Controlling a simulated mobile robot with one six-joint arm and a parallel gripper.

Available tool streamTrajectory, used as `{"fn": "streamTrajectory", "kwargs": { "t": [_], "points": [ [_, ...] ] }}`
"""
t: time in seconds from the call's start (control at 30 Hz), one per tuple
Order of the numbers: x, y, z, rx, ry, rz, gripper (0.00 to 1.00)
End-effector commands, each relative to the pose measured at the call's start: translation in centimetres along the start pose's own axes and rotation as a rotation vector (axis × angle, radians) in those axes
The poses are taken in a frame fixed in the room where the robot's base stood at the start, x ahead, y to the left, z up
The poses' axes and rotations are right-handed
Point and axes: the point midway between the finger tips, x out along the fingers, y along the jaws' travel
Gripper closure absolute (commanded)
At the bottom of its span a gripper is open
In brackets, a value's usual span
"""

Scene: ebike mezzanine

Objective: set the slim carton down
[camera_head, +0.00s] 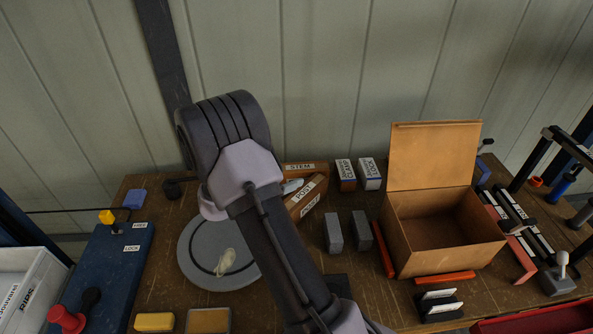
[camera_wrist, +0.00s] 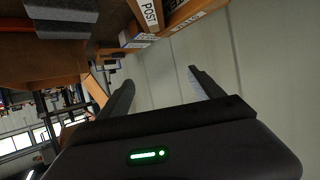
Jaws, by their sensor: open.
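A long, slim brown carton labelled POST (camera_head: 307,198) lies at a slant on the bench, partly hidden behind my arm. Another brown carton labelled STEM (camera_head: 303,169) lies behind it, against the wall side. In the wrist view the POST carton (camera_wrist: 151,14) is at the top edge, beyond my fingers and apart from them. My gripper (camera_wrist: 161,76) is open, with only wall and open space between its fingers. In the head view my arm hides the fingers. I cannot tell for sure which carton the task means.
Small cartons labelled CLAMP (camera_head: 346,174) and LOCK (camera_head: 370,173) stand right of the long ones. Two grey blocks (camera_head: 333,232) stand before them. An open brown box (camera_head: 440,258) is at right, a round grey plate (camera_head: 199,268) at left. The wall closes the back.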

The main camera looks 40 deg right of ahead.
Motion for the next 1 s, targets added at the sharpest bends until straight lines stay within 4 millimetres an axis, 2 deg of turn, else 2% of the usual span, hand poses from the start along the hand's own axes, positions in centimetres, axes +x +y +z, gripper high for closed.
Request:
{"fn": "streamTrajectory", "kwargs": {
  "t": [0.1, 0.23, 0.27, 0.33, 0.37, 0.43, 0.47, 0.5, 0.53, 0.57, 0.6, 0.63, 0.67, 0.7, 0.77, 0.8, 0.83, 0.9, 1.0],
  "points": [
    [-1.2, 0.0, 0.0, 0.0, 0.0, -0.001, 0.24],
    [-1.5, -0.1, -0.1, 0.003, -0.003, -0.005, 0.24],
    [-1.7, -0.4, -0.3, 0.012, -0.008, -0.021, 0.24],
    [-3.4, -2.5, -1.8, 0.061, -0.051, -0.12, 0.24],
    [-4.8, -4.0, -2.9, 0.091, -0.084, -0.193, 0.24],
    [-10.3, -7.6, -5.8, 0.151, -0.197, -0.423, 0.24],
    [-13.5, -8.8, -7.1, 0.163, -0.256, -0.535, 0.24],
    [-18.2, -9.7, -8.5, 0.157, -0.34, -0.681, 0.24],
    [-22.0, -9.6, -9.3, 0.135, -0.403, -0.785, 0.24],
    [-25.8, -8.9, -9.8, 0.1, -0.466, -0.883, 0.24],
    [-30.7, -6.9, -10.1, 0.03, -0.547, -0.998, 0.24],
    [-34.0, -4.8, -10.0, -0.035, -0.604, -1.068, 0.24],
    [-36.7, -2.2, -9.6, -0.108, -0.655, -1.121, 0.24],
    [-39.5, 1.7, -8.8, -0.211, -0.711, -1.167, 0.24],
    [-41.7, 7.5, -7.3, -0.354, -0.773, -1.186, 0.24],
    [-42.3, 10.9, -6.3, -0.433, -0.8, -1.176, 0.24],
    [-42.4, 13.1, -5.7, -0.482, -0.815, -1.162, 0.24],
    [-42.2, 16.8, -4.6, -0.561, -0.836, -1.126, 0.24],
    [-41.8, 19.2, -3.9, -0.609, -0.85, -1.092, 0.24]
  ]
}}
